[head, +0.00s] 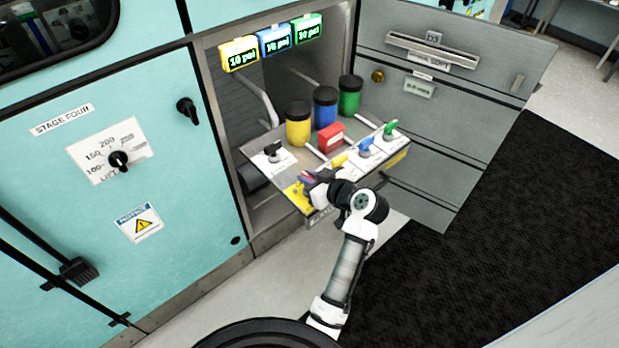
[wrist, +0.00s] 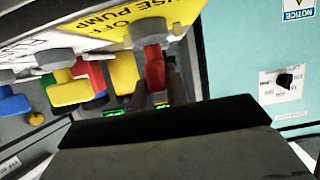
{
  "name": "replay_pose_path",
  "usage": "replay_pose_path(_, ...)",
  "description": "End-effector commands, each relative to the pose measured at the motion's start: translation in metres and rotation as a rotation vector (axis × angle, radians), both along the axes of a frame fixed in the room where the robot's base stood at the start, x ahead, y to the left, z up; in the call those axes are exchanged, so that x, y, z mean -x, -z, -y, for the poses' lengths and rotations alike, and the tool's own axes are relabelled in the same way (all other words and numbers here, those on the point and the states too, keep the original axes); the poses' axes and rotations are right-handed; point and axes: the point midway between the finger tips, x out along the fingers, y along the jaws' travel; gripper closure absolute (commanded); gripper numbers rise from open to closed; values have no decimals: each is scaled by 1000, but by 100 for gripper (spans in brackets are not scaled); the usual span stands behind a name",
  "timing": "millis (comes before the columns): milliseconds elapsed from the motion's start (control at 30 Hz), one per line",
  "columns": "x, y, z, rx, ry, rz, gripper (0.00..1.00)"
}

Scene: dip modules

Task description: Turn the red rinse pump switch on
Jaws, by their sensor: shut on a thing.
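The red rinse pump switch (wrist: 154,68) shows in the wrist view. It is a red lever on a grey base, mounted on a yellow panel (wrist: 105,12) lettered "PUMP" and "OFF". My gripper (wrist: 157,85) has its dark fingers on either side of the red lever and is shut on it. In the head view my gripper (head: 311,180) is at the front left corner of the pull-out tray, over the yellow panel, and mostly hides the switch. The exact angle of the lever is hard to tell.
The pull-out tray (head: 288,197) also bears a black knob (head: 272,148), yellow, blue (head: 367,144) and green (head: 390,127) levers, a red block (head: 330,136) and yellow, blue and green jars. An open grey door (head: 440,130) stands to the right. The floor in front is free.

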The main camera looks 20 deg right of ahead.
Motion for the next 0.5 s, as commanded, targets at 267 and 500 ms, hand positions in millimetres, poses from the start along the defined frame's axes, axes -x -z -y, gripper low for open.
replay_pose_path(267, 0, 1, 0, 1, -6, -4, 100)
replay_pose_path(500, 0, 1, 0, 0, -6, -4, 74)
